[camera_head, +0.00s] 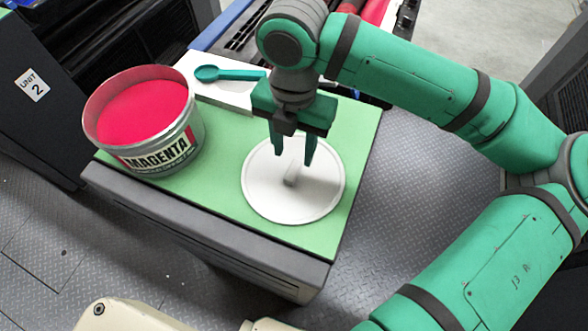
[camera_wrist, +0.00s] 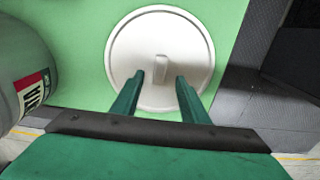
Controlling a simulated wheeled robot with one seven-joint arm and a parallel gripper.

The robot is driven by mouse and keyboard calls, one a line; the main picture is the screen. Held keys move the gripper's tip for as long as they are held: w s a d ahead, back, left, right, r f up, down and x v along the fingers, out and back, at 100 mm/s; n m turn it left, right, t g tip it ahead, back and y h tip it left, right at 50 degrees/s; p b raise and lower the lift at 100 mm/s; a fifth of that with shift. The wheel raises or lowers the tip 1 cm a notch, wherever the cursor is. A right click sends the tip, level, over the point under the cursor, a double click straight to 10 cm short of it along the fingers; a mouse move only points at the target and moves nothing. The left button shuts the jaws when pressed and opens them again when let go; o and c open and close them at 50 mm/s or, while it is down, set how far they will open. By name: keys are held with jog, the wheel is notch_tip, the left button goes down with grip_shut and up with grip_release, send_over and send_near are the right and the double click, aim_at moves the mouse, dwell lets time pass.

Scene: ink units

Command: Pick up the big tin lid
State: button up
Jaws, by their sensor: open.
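The big tin lid (camera_head: 265,197) is a round pale grey-white disc with a raised rim and a small handle bar at its centre. It lies flat on the green cabinet top, and it also shows in the wrist view (camera_wrist: 135,50). My gripper (camera_head: 293,160) is open and empty above the lid, pointing down. In the wrist view, the fingertips (camera_wrist: 160,76) stand on either side of the lid's handle (camera_wrist: 161,68), apart from it. A shadow falls across the lid's right part.
An open tin of magenta ink (camera_head: 160,150) stands left of the lid. The green cabinet top (camera_head: 225,205) ends just right of the lid. A dark unit (camera_head: 40,110) stands at far left.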

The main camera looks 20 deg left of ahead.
aim_at(293, 170)
notch_tip(293, 170, down, 5)
jog(key=shift+f, duration=0.15)
jog(key=shift+s+f, duration=0.15)
jog(key=shift+f, duration=0.1)
jog(key=shift+c, duration=0.6)
grip_shut()
